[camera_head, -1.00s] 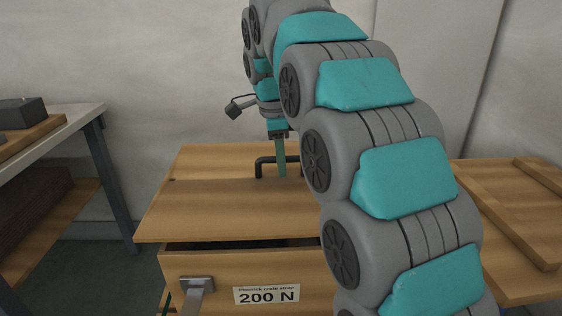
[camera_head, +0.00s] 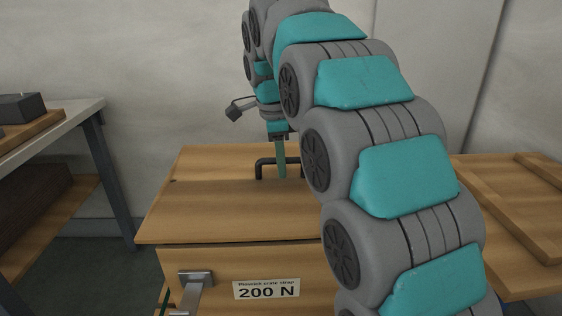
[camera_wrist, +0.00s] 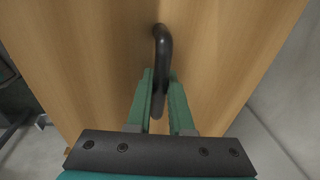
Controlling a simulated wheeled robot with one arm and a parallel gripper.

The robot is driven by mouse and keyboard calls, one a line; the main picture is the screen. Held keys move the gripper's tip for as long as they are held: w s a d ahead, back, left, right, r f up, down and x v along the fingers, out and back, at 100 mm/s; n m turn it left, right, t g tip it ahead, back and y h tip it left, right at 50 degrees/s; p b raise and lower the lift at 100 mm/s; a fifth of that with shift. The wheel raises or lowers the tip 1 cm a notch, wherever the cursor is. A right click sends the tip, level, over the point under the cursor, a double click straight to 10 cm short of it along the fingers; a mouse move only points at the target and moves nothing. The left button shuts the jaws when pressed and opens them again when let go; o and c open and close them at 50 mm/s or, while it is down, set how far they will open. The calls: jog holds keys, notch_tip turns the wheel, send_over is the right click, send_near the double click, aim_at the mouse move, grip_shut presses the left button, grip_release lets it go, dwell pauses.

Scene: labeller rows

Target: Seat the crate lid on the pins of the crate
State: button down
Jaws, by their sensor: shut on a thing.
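The crate lid (camera_head: 225,205) is a flat wooden board with a black bar handle (camera_head: 260,169). It lies over the crate (camera_head: 225,268), a wooden box with a "200 N" strap label on its front. The lid's front edge sits close along the top of the crate's front wall, with only a thin dark line between. My gripper (camera_head: 281,172) is shut on the lid's handle. In the wrist view its green fingers (camera_wrist: 160,80) stand on both sides of the handle (camera_wrist: 162,45), above the lid (camera_wrist: 215,50). The pins are hidden, so I cannot tell whether they are in the lid.
A metal latch (camera_head: 195,280) is on the crate's front left. A table (camera_head: 80,112) with a dark block (camera_head: 20,108) stands at the left. A wooden surface with raised strips (camera_head: 500,225) lies at the right. My arm covers the lid's right part. A pale wall is behind.

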aim_at(278, 180)
jog(key=shift+f+b, duration=0.3)
jog(key=shift+f, duration=0.25)
jog(key=c, duration=0.7)
grip_release()
jog(key=shift+c, duration=0.2)
jog(key=shift+r, duration=0.55)
notch_tip(278, 180, up, 7)
jog(key=p, duration=0.2)
jog(key=shift+s+a+f+p, duration=0.15)
jog(key=shift+s+a+p, duration=0.2)
jog(key=shift+s, duration=0.1)
jog(key=shift+f, duration=0.1)
